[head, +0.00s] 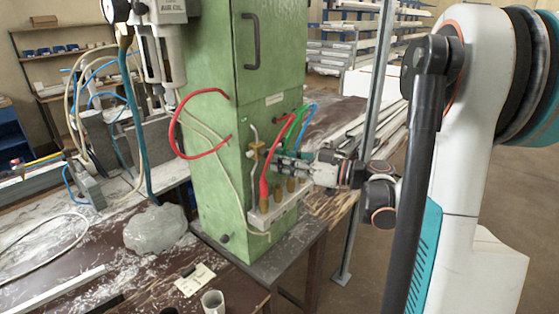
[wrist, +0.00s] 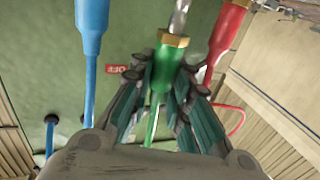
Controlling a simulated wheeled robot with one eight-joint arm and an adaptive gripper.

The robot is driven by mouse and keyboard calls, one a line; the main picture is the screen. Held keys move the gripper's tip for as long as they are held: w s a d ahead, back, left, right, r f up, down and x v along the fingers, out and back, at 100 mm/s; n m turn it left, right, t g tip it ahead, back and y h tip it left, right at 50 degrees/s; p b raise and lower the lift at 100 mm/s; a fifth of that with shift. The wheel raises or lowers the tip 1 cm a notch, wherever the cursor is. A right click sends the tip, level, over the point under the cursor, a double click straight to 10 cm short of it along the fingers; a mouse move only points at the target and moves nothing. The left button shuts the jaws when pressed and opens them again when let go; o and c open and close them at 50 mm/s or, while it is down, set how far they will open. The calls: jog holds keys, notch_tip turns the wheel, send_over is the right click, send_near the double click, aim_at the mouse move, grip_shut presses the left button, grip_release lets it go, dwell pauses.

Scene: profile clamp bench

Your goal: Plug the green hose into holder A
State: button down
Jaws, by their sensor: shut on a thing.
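My gripper (wrist: 163,78) is shut on the green hose (wrist: 166,66), with one finger on each side of its thick green end. A brass nut and a metal tip stick out beyond the fingers in the wrist view. In the head view my gripper (head: 279,165) is in front of the green cabinet, above the pale holder block (head: 258,219). The green hose (head: 299,119) shows there as a loop beside the cabinet. Brass fittings stand on the block, and a red hose (head: 264,187) stands at its left part. I cannot read which holder is A.
A blue hose (wrist: 91,45) is left of my gripper and a red hose (wrist: 226,38) close on its right in the wrist view. The green cabinet (head: 222,100) stands right behind. A metal post (head: 372,95) rises near my arm. A grey lump (head: 157,229) lies on the bench.

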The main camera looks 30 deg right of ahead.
jog(key=s+d, duration=0.2)
jog(key=s, duration=0.4)
dwell(0.9)
jog(key=shift+d, duration=0.1)
jog(key=w+d+b, duration=0.1)
jog(key=w+d, duration=0.2)
jog(key=d, duration=0.6)
jog(key=w+d+b, duration=0.1)
jog(key=w+d, duration=0.2)
jog(key=d, duration=0.6)
jog(key=shift+w+d+f, duration=0.25)
jog(key=shift+w+f, duration=0.1)
dwell(1.9)
jog(key=shift+w+a+b, duration=0.1)
jog(key=shift+w+a, duration=0.75)
jog(key=shift+w, duration=1.4)
jog(key=shift+w+a+b, duration=0.15)
jog(key=shift+w+a, duration=0.65)
jog(key=shift+w, duration=1.5)
jog(key=shift+w+a+b, duration=0.1)
jog(key=shift+w+a, duration=0.75)
jog(key=shift+w, duration=1.4)
